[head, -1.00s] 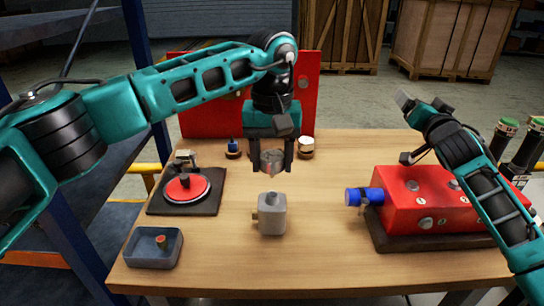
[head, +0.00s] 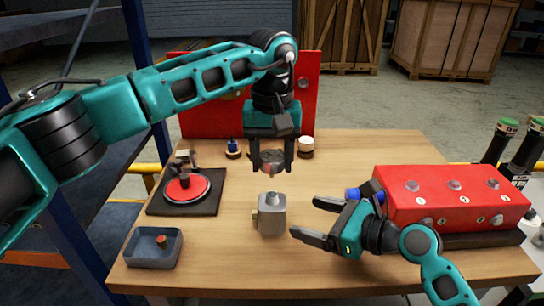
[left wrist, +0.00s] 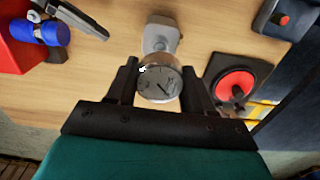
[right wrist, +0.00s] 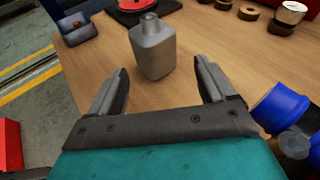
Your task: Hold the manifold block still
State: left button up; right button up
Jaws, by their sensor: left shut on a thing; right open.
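The manifold block (head: 271,216) is a grey block with a short neck on top, standing upright on the wooden table. It also shows in the left wrist view (left wrist: 161,40) and the right wrist view (right wrist: 153,50). My left gripper (head: 271,165) is shut on a round gauge (left wrist: 159,86) and holds it above the block, apart from it. My right gripper (head: 307,218) is open and empty just right of the block. In the right wrist view the block stands beyond and between the open fingers (right wrist: 161,70), with no clear contact.
A red box (head: 450,195) with a blue fitting (right wrist: 283,103) stands on the right, close to my right gripper. A grey tray (head: 140,260) with a small part lies front left. A red disc (head: 190,190) on a dark plate is behind it. A red panel (head: 200,115) stands at the back.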

aim_at(273, 215)
jog(key=shift+s+a+f+m+g+y, duration=0.2)
jog(key=shift+s+f+m+g+y, duration=0.1)
jog(key=shift+s+f, duration=0.15)
jog(key=x, duration=0.9)
jog(key=shift+w+a+f, duration=0.1)
jog(key=shift+w+a, duration=0.1)
jog(key=shift+a, duration=0.05)
jog(key=c, duration=0.5)
jog(key=o, duration=0.7)
jog(key=c, duration=1.3)
